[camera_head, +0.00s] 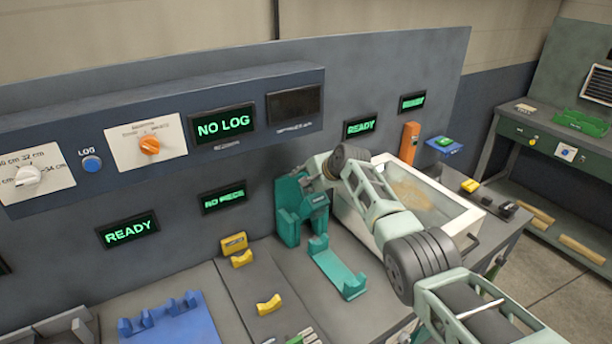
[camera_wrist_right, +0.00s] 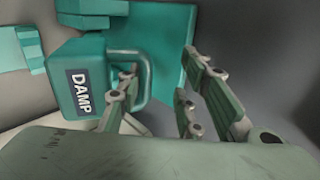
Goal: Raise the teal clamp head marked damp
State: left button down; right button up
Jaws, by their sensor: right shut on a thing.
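The teal clamp head (camera_wrist_right: 78,88) with its dark DAMP label shows large in the right wrist view. A teal bar handle (camera_wrist_right: 143,80) sticks out from its side. My right gripper (camera_wrist_right: 158,95) has its fingers at this handle and is shut on it. In the head view the clamp head (camera_head: 316,204) sits on the teal clamp stand (camera_head: 288,222), against the back panel. My right arm reaches in from the lower right and partly hides the gripper there. My left gripper is not in view.
A teal cradle (camera_head: 335,268) lies in front of the stand. A white bin (camera_head: 455,222) stands close on the right, under my arm. Yellow rests (camera_head: 268,305) and a blue rack (camera_head: 170,325) are to the left. A screen (camera_head: 223,199) left of the clamp reads NO PIECE.

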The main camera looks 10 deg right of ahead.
jog(key=shift+t, duration=0.3)
jog(key=r+p, duration=0.1)
jog(key=r, duration=0.1)
jog(key=s+r+p, duration=0.1)
jog(key=r, duration=0.1)
jog(key=r+p, duration=0.1)
jog(key=r, duration=0.1)
jog(key=shift+s+d+r, duration=0.25)
jog(key=shift+r, duration=0.05)
jog(key=shift+s+r, duration=0.2)
jog(key=shift+r, duration=0.2)
jog(key=shift+w+d+r, duration=0.1)
jog(key=shift+d+r, duration=0.05)
jog(key=shift+r, duration=0.1)
jog(key=shift+s+r, duration=0.1)
jog(key=shift+s, duration=0.1)
